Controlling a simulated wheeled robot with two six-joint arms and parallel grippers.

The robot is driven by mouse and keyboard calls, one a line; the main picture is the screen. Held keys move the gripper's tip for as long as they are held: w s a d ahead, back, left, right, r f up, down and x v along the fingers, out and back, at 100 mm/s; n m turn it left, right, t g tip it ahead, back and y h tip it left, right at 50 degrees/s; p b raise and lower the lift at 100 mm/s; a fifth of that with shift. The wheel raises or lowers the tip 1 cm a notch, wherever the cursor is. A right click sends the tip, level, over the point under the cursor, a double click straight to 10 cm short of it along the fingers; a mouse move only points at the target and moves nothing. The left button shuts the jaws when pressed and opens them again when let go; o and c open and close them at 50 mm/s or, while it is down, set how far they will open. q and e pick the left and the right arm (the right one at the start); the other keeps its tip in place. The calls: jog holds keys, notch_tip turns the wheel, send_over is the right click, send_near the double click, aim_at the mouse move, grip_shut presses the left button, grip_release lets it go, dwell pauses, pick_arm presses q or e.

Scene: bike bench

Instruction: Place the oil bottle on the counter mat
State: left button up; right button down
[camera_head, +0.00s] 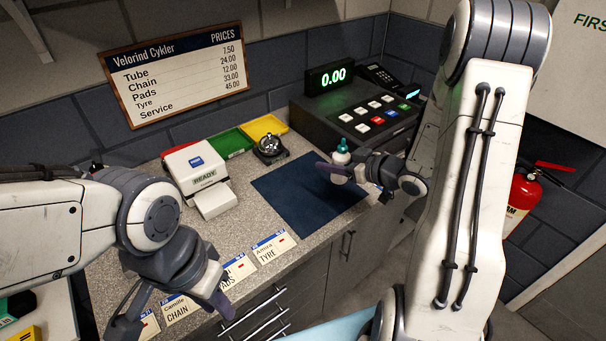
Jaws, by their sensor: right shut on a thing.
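The oil bottle (341,154) is small and white with a teal top. My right gripper (342,172) is shut on it and holds it upright at the right side of the dark blue counter mat (295,195). I cannot tell whether its base touches the mat, as the gripper hides its lower part. The mat lies flat on the speckled counter and is otherwise bare. My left gripper (172,312) is at the lower left over the counter's front edge, with its fingers spread and nothing between them.
A cash register (365,115) stands behind the mat. A white card reader (198,172), a bell (270,148) and green (231,142) and yellow (264,127) trays stand behind and left. Name cards (273,246) line the counter's front edge. A fire extinguisher (522,193) is at the right.

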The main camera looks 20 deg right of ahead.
jog(key=x, duration=0.3)
jog(key=p+x, duration=0.1)
jog(key=x, duration=0.3)
jog(key=f+x, duration=0.1)
jog(key=x, duration=0.3)
jog(key=shift+s+a+f+p, duration=0.15)
jog(key=shift+a+p, duration=0.1)
jog(key=shift+p, duration=0.05)
notch_tip(320, 180, down, 4)
jog(key=shift+r+p, duration=0.25)
jog(key=shift+p, duration=0.3)
jog(key=shift+f, duration=0.35)
jog(key=shift+f, duration=0.1)
jog(key=shift+c, duration=1.4)
grip_release()
